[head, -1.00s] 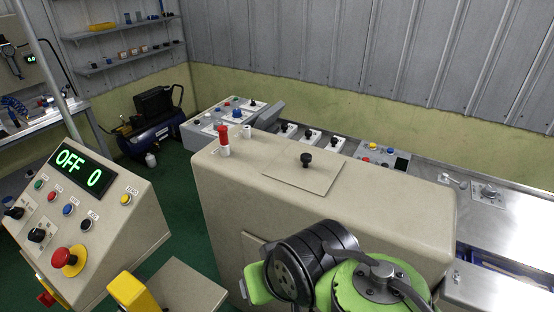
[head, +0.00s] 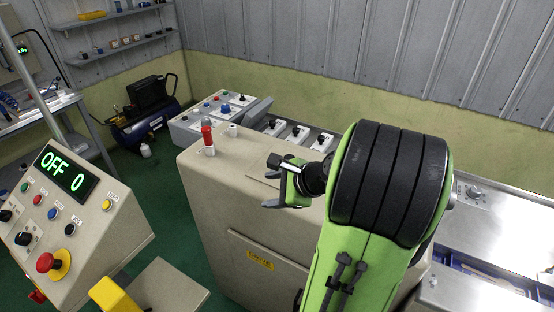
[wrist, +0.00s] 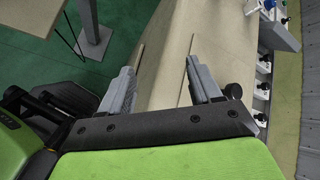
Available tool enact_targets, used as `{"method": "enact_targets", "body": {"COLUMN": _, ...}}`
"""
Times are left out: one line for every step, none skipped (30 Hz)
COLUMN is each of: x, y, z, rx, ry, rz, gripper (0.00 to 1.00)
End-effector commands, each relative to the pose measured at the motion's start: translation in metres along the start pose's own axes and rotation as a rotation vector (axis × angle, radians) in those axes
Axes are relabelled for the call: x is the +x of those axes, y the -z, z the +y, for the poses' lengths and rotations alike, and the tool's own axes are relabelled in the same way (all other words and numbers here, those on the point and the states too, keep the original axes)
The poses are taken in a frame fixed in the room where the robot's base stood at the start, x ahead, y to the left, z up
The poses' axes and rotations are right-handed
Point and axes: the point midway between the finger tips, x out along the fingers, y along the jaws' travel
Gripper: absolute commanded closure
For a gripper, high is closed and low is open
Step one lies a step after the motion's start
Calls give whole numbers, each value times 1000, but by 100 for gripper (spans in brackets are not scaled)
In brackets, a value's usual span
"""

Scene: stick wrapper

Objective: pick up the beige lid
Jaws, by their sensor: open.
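The beige lid (head: 262,175) is a thin flat plate on top of the beige machine housing. In the head view my gripper and arm hide most of it, including its knob. In the wrist view part of the lid (wrist: 212,62) shows beside the right finger, with its black knob (wrist: 233,91) close to that finger's outer side. My gripper (head: 270,182) is open, pointing left over the housing's front top edge. In the wrist view nothing is held between its fingers (wrist: 160,68). I cannot tell whether a finger touches the lid.
A red-topped post (head: 207,137) and a small white cylinder (head: 233,130) stand on the housing (head: 215,200) to the left of my gripper. A control console (head: 75,205) reading "OFF 0" is at left. Switch boxes (head: 297,132) stand behind. Green floor lies between console and housing.

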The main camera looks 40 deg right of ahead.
Motion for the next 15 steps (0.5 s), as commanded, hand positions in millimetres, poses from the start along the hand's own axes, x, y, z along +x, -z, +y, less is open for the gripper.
{"method": "enact_targets", "body": {"x": -16, "y": 30, "z": -20, "rx": 229, "ry": 82, "rz": -29, "gripper": 37}}
{"method": "enact_targets", "body": {"x": -24, "y": 44, "z": -29, "rx": 351, "ry": 132, "rz": -56, "gripper": 37}}
{"method": "enact_targets", "body": {"x": -34, "y": 62, "z": -39, "rx": 498, "ry": 192, "rz": -94, "gripper": 37}}
{"method": "enact_targets", "body": {"x": -43, "y": 74, "z": -45, "rx": 591, "ry": 233, "rz": -122, "gripper": 37}}
{"method": "enact_targets", "body": {"x": -50, "y": 84, "z": -49, "rx": 670, "ry": 268, "rz": -148, "gripper": 37}}
{"method": "enact_targets", "body": {"x": -58, "y": 95, "z": -54, "rx": 753, "ry": 305, "rz": -178, "gripper": 37}}
{"method": "enact_targets", "body": {"x": -63, "y": 102, "z": -56, "rx": 800, "ry": 326, "rz": -196, "gripper": 37}}
{"method": "enact_targets", "body": {"x": -67, "y": 105, "z": -57, "rx": 832, "ry": 341, "rz": -210, "gripper": 37}}
{"method": "enact_targets", "body": {"x": -68, "y": 109, "z": -59, "rx": 859, "ry": 352, "rz": -221, "gripper": 37}}
{"method": "enact_targets", "body": {"x": -66, "y": 110, "z": -60, "rx": 869, "ry": 355, "rz": -227, "gripper": 37}}
{"method": "enact_targets", "body": {"x": -62, "y": 110, "z": -62, "rx": 872, "ry": 356, "rz": -229, "gripper": 37}}
{"method": "enact_targets", "body": {"x": -54, "y": 109, "z": -64, "rx": 869, "ry": 353, "rz": -230, "gripper": 37}}
{"method": "enact_targets", "body": {"x": -47, "y": 108, "z": -66, "rx": 867, "ry": 352, "rz": -230, "gripper": 37}}
{"method": "enact_targets", "body": {"x": -40, "y": 107, "z": -69, "rx": 867, "ry": 350, "rz": -230, "gripper": 37}}
{"method": "enact_targets", "body": {"x": -30, "y": 108, "z": -73, "rx": 867, "ry": 349, "rz": -228, "gripper": 37}}
